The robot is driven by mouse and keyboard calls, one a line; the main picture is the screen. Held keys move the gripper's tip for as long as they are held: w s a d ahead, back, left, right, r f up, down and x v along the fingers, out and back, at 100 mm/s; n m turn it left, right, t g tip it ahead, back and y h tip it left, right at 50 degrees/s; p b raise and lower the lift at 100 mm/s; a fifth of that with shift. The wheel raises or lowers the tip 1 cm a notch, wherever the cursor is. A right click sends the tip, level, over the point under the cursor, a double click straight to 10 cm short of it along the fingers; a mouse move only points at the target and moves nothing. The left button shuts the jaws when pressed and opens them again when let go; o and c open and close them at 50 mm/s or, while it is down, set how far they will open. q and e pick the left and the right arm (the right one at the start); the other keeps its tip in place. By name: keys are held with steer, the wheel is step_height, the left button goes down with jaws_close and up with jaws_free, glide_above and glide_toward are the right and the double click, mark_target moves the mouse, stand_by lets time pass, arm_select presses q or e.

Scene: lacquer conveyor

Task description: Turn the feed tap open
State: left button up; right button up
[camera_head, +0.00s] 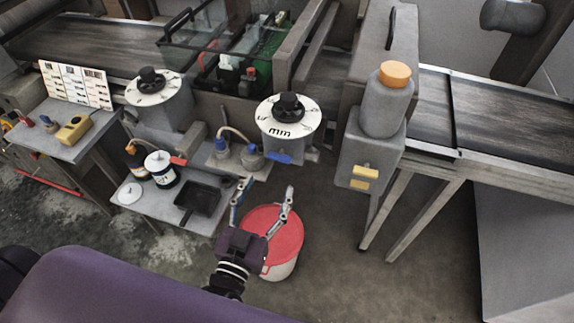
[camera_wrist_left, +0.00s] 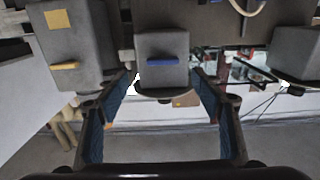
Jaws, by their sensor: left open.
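A lever with a blue handle (camera_head: 279,157) sits on the grey block under the middle dial (camera_head: 289,116). The blue handle also shows in the left wrist view (camera_wrist_left: 166,61), lying crosswise on its block. A red handle (camera_head: 178,161) is under the left dial, and a yellow handle (camera_head: 365,171) is on the grey box to the right. No readable label shows which is the feed tap. My left gripper (camera_head: 264,194) is open and empty, its fingers spread below the blue handle and apart from it. My right gripper is not in view.
A bucket with a red lid (camera_head: 275,232) stands on the floor beneath my left gripper. A low shelf holds a black tray (camera_head: 199,199) and a white-topped can (camera_head: 158,160). A grey bottle with an orange cap (camera_head: 394,74) stands on the right box. Floor right of the bucket is clear.

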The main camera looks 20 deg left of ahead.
mark_target(278, 160)
arm_select(q)
steer(key=shift+w+a+r+p, duration=0.1)
steer(key=shift+w+p, duration=0.4)
steer(key=shift+w, duration=1.5)
steer(key=shift+w+a+r+p, duration=0.1)
steer(key=shift+w+p, duration=0.4)
steer(key=shift+w, duration=1.45)
steer(key=shift+d, duration=0.1)
steer(key=c, duration=1.2)
steer(key=shift+o, duration=0.2)
